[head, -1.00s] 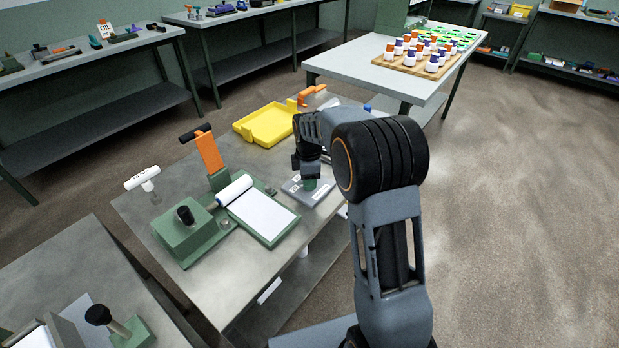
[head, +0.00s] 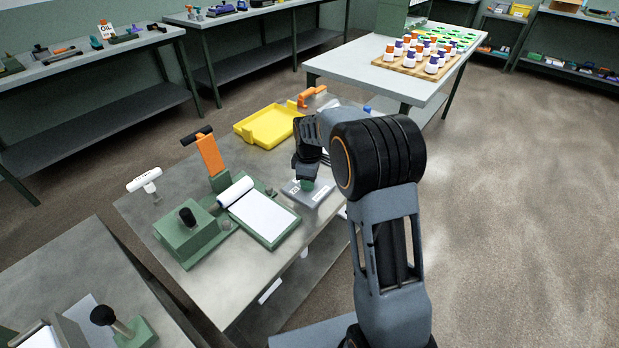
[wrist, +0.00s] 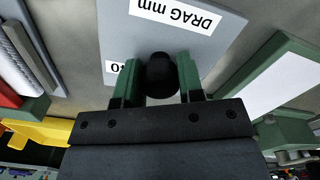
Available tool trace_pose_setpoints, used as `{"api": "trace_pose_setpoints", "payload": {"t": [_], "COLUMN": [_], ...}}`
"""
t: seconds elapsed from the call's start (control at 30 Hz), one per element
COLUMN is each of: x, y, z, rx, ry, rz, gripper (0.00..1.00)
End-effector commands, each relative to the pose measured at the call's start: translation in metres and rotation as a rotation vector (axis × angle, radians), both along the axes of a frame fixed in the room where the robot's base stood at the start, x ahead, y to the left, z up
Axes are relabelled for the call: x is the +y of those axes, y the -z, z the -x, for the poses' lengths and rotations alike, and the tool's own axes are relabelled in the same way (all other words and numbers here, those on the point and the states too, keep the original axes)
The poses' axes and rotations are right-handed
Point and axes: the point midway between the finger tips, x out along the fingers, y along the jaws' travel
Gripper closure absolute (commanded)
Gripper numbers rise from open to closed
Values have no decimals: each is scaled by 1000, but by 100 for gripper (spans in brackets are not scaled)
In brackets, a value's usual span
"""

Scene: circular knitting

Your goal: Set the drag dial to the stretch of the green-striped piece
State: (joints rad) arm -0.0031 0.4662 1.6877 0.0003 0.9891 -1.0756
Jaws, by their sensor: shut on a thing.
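The drag dial's grey plate (head: 322,192) lies on the metal bench in the head view, partly hidden by my arm. In the wrist view the plate (wrist: 205,45) bears an upside-down "DRAG mm" label (wrist: 176,13) and a partly covered number label at its left. The dial's black knob (wrist: 160,72) stands between my two green fingers. My gripper (wrist: 160,82) is shut on this knob; it also shows over the plate in the head view (head: 307,183). The dial's pointer and most of its scale are hidden. I cannot make out a green-striped piece.
Left of the plate is a green board with a white sheet (head: 265,216), beside a green block with a black knob (head: 187,217) and an orange lever (head: 209,157). A yellow tray (head: 268,127) sits behind. Bare bench lies at the front left.

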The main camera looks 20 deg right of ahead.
Motion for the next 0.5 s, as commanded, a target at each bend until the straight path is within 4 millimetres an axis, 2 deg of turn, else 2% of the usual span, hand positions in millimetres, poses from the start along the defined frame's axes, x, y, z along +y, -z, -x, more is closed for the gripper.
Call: {"api": "trace_pose_setpoints", "payload": {"t": [0.5], "x": [0], "y": [-3], "z": [-2], "rx": [-7], "ry": [459], "rz": [0], "gripper": [89]}}
